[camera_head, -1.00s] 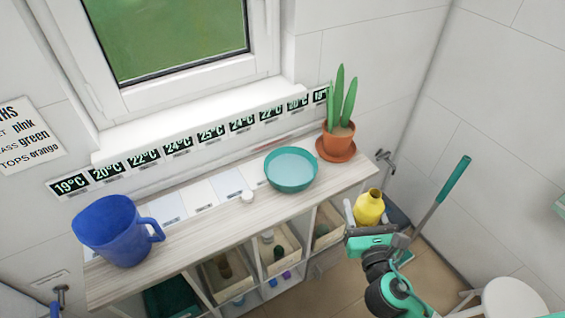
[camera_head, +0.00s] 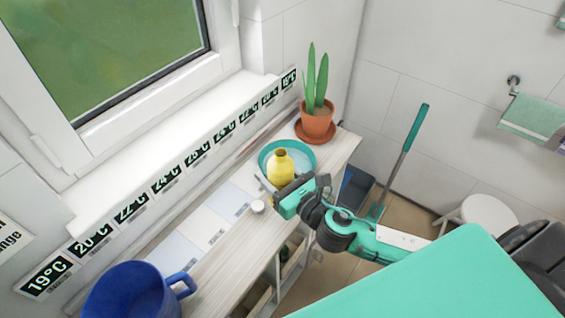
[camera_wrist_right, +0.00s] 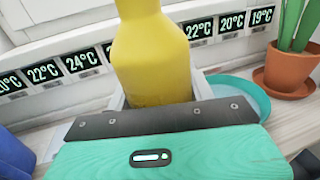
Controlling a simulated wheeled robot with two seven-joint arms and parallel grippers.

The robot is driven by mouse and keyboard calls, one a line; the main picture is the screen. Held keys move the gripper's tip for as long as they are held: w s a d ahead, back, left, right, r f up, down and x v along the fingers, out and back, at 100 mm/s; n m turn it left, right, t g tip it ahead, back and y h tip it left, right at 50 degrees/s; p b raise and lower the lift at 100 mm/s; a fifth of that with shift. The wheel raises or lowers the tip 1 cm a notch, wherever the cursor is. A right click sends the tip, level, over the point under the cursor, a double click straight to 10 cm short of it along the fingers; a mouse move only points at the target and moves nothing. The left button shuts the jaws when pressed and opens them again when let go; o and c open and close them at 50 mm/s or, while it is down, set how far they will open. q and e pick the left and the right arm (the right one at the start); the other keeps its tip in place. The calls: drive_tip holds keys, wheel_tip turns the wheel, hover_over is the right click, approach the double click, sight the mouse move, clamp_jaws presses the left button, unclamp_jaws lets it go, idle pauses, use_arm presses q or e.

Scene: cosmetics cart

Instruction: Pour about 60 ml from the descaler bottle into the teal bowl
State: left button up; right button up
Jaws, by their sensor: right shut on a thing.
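The yellow descaler bottle (camera_head: 281,170) is upright, its open neck up, and overlaps the teal bowl in the head view. The teal bowl (camera_head: 305,150) stands on the wooden cart top near its far end; the bottle hides part of it. In the right wrist view the bowl (camera_wrist_right: 246,92) shows behind and right of the bottle (camera_wrist_right: 150,55). My right gripper (camera_head: 283,186) is shut on the bottle. I cannot tell the bottle's exact height over the bowl. My left gripper is not in view.
A potted plant (camera_head: 317,122) on an orange saucer stands just beyond the bowl. A blue jug (camera_head: 125,295) stands at the near left end. The window wall with temperature labels (camera_head: 165,180) borders the top.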

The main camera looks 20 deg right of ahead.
use_arm(q)
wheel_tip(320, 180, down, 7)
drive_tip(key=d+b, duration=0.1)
drive_tip(key=b, duration=0.5)
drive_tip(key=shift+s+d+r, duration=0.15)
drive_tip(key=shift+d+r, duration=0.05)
use_arm(e)
drive_tip(key=w+n+g+y, duration=0.1)
drive_tip(key=n+y, duration=0.1)
drive_tip(key=w+n+g+y, duration=0.2)
drive_tip(key=y, duration=0.1)
drive_tip(key=w+n+g+y, duration=0.2)
drive_tip(key=y, duration=0.1)
drive_tip(key=shift+w+d+f, duration=0.15)
drive_tip(key=shift+w+f, duration=0.05)
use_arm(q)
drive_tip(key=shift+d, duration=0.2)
use_arm(e)
drive_tip(key=shift+f, duration=0.1)
